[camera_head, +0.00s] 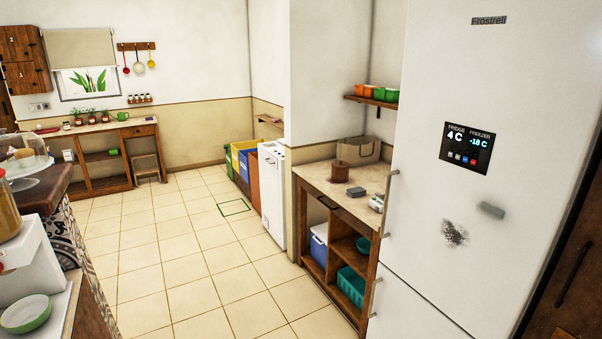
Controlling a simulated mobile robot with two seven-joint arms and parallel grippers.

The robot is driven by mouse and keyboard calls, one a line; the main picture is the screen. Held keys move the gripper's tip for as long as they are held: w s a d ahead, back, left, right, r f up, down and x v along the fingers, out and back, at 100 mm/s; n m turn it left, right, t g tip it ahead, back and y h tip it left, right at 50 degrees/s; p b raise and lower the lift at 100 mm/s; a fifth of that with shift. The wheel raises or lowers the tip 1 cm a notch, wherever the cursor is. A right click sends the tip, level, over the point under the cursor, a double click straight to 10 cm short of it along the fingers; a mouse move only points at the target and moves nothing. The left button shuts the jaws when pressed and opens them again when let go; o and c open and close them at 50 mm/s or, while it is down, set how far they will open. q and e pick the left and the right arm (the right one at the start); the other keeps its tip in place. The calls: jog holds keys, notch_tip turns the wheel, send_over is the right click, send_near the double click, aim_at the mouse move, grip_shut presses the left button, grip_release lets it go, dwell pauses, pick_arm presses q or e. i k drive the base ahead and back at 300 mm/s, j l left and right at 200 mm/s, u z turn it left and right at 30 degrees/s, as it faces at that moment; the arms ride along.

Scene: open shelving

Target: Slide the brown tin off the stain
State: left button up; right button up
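A brown tin (339,172) stands upright on the pale worktop (318,184) of a wooden open shelf unit, right of centre. A stain under the tin cannot be made out clearly at this size. A dark smudged stain (454,233) shows on the white fridge door, well apart from the tin. Neither of my grippers is in view.
A paper bag (359,149) stands behind the tin. A grey block (356,192) and another small item (377,203) lie in front of it.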

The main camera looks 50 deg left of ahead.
aim_at(337, 176)
jog(key=u, duration=1.4)
jog(key=i+j+z, duration=0.3)
jog(key=i+j, duration=0.65)
jog(key=i, duration=0.5)
jog(key=i+j+z, duration=0.25)
jog(key=i+j, duration=1.05)
jog(key=i+l, duration=0.05)
